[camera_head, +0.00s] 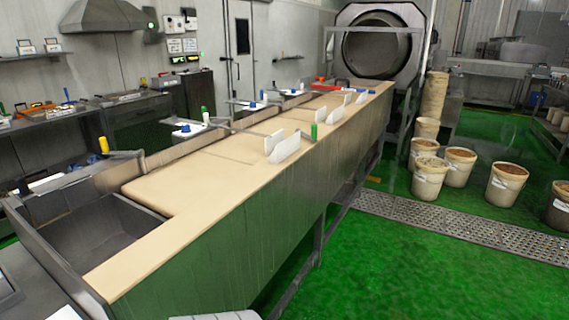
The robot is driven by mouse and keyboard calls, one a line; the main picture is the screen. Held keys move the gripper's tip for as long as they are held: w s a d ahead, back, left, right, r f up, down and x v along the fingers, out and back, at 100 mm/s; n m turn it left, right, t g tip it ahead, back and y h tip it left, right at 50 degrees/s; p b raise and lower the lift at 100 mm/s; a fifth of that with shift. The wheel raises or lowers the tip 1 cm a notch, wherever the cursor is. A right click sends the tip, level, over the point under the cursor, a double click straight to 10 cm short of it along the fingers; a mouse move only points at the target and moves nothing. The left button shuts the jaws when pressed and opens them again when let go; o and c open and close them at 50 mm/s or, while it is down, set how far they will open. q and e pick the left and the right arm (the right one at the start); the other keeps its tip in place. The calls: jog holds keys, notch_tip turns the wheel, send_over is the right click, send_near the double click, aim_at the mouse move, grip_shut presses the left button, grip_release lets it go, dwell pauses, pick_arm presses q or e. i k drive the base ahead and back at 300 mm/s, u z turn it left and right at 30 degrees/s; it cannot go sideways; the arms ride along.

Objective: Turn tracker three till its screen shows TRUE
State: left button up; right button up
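No tracker can be told for certain in the head view, and no screen showing TRUE can be read. A small dark display with green lit characters (185,59) hangs on the back wall, too small to read. Above it are small wall boxes (173,22) and paper signs (174,46). A large round steel drum (375,48) stands open at the far end of the line. Neither of my grippers is in view. Pale parts at the bottom edge may be my own arms, but I cannot tell.
A long conveyor table with a tan top (190,185) runs from front left to the drum, with an empty metal trough (95,235) at its near end. Buckets (428,177) stand to the right. The green floor (400,270) is clear at front right, crossed by a drain grate (455,220).

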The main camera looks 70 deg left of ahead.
aim_at(186, 129)
jog(key=u, duration=1.05)
jog(key=i, duration=2.85)
jog(key=u, duration=3.3)
